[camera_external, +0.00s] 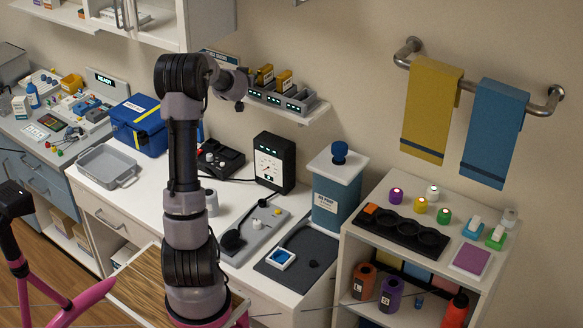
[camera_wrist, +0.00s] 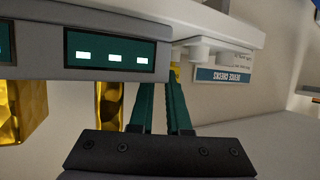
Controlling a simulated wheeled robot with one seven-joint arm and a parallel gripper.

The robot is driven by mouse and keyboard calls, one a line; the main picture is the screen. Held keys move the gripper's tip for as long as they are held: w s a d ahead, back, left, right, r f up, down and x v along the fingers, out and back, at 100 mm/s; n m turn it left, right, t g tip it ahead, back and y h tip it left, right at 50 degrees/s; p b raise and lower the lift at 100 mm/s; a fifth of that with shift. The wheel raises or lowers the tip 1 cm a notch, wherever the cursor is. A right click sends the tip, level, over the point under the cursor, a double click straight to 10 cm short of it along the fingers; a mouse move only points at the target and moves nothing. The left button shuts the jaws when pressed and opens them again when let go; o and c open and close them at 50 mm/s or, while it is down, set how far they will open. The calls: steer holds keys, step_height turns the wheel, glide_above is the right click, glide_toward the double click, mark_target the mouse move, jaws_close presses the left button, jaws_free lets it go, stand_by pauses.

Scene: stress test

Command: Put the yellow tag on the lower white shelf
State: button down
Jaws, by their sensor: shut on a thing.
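In the wrist view my gripper (camera_wrist: 171,88) reaches up with two teal fingers that come together at the tips. A small patch of yellow, apparently the yellow tag (camera_wrist: 175,73), shows at the fingertips; most of it is hidden. It is beside white pegs or blocks under a white ledge (camera_wrist: 235,20). In the external view the white wall shelf (camera_external: 312,115) is beside my wrist, below the white wall cabinet. My fingers and the tag cannot be made out there.
A grey dock (camera_external: 305,109) with lit displays and gold units (camera_external: 284,79) crowds the shelf; its display (camera_wrist: 115,57) is close to my fingers. A sign (camera_wrist: 224,75) hangs on the wall.

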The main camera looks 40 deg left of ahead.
steer(key=shift+f, duration=0.1)
steer(key=c, duration=1.2)
jaws_free()
steer(key=shift+o, duration=0.2)
